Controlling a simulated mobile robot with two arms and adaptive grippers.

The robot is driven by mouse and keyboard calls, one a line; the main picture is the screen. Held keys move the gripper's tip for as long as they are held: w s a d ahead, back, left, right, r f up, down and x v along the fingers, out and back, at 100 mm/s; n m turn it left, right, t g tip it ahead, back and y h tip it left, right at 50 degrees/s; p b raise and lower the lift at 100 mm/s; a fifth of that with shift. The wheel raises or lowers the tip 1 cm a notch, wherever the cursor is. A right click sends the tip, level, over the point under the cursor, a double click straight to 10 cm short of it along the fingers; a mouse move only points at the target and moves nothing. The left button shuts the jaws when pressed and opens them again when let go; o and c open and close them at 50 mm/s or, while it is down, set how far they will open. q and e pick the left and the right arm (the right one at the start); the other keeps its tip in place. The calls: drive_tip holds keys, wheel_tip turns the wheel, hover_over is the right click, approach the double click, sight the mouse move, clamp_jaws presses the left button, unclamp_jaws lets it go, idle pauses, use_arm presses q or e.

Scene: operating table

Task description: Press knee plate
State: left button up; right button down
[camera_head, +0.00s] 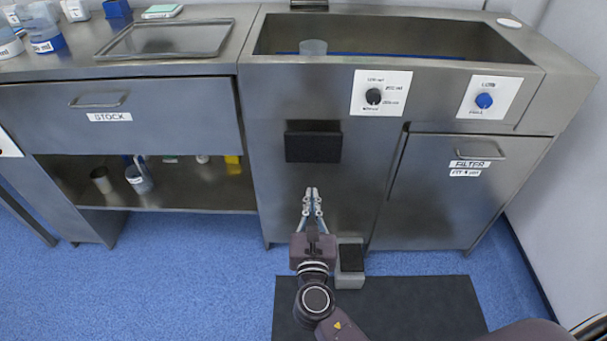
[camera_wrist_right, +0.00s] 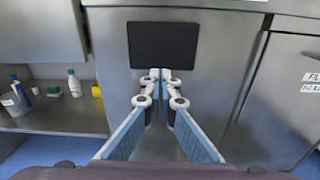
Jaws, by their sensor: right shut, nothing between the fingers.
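The knee plate is a black rectangular panel (camera_head: 313,147) on the steel front of the sink unit, below the basin. It also shows in the right wrist view (camera_wrist_right: 163,46) at the top middle. My right gripper (camera_head: 313,193) is shut and empty, its fingertips together. In the head view the tips appear just below the plate. In the right wrist view the tips (camera_wrist_right: 160,73) overlap the plate's lower edge; whether they touch it I cannot tell. My left gripper is not in view.
The sink (camera_head: 395,45) holds a clear cup (camera_head: 313,47). A FILTER door (camera_head: 450,195) is at right, a STOCK drawer (camera_head: 160,130) at left. A grey pedal (camera_head: 350,281) stands on the dark mat (camera_head: 420,305).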

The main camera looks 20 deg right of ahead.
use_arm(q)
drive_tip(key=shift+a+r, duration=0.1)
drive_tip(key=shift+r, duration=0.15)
use_arm(e)
drive_tip(key=shift+s+r, duration=0.1)
drive_tip(key=shift+r, duration=0.5)
drive_tip(key=b, duration=0.2)
approach(312, 149)
drive_tip(key=x, duration=0.6)
drive_tip(key=shift+f, duration=0.1)
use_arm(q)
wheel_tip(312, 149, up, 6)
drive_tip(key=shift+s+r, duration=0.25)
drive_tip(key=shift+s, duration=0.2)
use_arm(e)
drive_tip(key=shift+w+d, duration=0.15)
drive_tip(key=shift+w, duration=0.35)
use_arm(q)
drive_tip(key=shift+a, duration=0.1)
